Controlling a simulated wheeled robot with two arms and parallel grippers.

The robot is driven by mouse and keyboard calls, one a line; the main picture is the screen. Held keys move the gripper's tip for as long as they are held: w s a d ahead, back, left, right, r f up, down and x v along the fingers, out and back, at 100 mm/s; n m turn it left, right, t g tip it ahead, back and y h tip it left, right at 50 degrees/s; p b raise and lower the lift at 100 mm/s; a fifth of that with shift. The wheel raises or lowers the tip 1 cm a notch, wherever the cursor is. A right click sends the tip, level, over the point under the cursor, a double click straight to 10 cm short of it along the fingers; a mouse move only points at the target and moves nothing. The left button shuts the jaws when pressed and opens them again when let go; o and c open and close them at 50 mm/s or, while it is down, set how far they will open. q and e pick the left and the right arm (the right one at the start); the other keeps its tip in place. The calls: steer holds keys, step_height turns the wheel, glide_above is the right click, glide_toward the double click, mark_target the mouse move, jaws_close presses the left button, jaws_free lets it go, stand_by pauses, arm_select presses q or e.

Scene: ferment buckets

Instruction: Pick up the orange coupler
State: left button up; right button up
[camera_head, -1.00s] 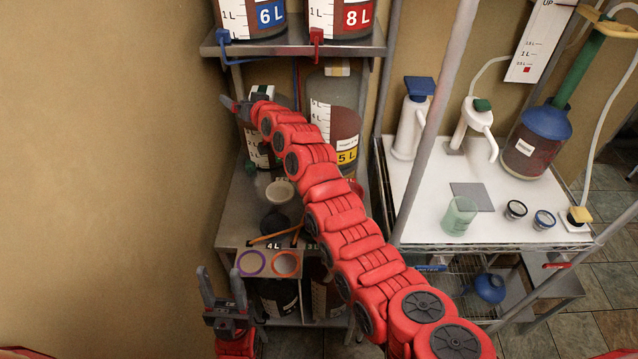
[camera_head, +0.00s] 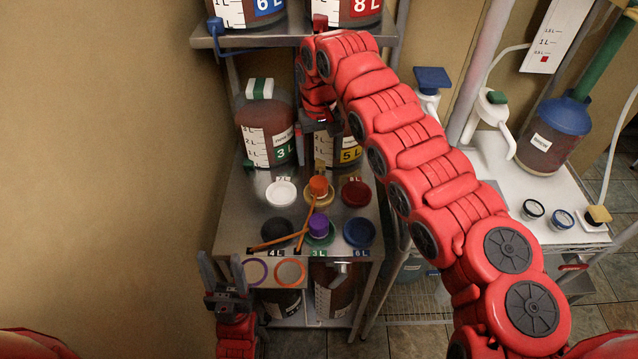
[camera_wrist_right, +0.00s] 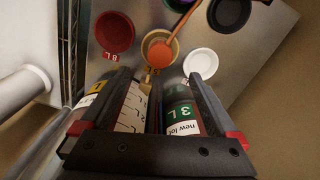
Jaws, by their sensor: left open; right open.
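The orange coupler (camera_head: 319,186) stands on a tan lid (camera_head: 326,199) on the metal shelf, in the back row of lids. In the right wrist view the coupler (camera_wrist_right: 160,52) shows just beyond the fingertips, near the middle. My right gripper (camera_head: 321,150) is behind and above the coupler in the head view; it is open with nothing between its fingers (camera_wrist_right: 158,82). A purple coupler (camera_head: 319,224) stands on a green lid in front of the orange one. My left gripper (camera_head: 224,270) is open and empty at the lower left, away from the lids.
White (camera_head: 282,193), red (camera_head: 356,193), black (camera_head: 277,231) and blue (camera_head: 359,232) lids surround the couplers. Buckets marked 3 L (camera_head: 267,130) and 5 L (camera_head: 346,152) stand behind. Thin orange rods lie by the front lids. An upper shelf (camera_head: 260,38) holds more buckets.

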mark_target(319, 182)
steer(key=f+p, duration=0.2)
steer(key=f, duration=0.4)
steer(key=shift+a+f, duration=0.15)
steer(key=shift+a, duration=0.05)
steer(key=shift+f, duration=0.25)
steer(key=shift+d+f+p, duration=0.1)
steer(key=shift+f+p, duration=0.1)
steer(key=shift+p, duration=0.35)
step_height(319, 182, down, 4)
steer(key=shift+r+p, duration=0.1)
steer(key=shift+p, duration=0.9)
steer(key=shift+f, duration=0.6)
jaws_close()
steer(key=shift+r, duration=0.15)
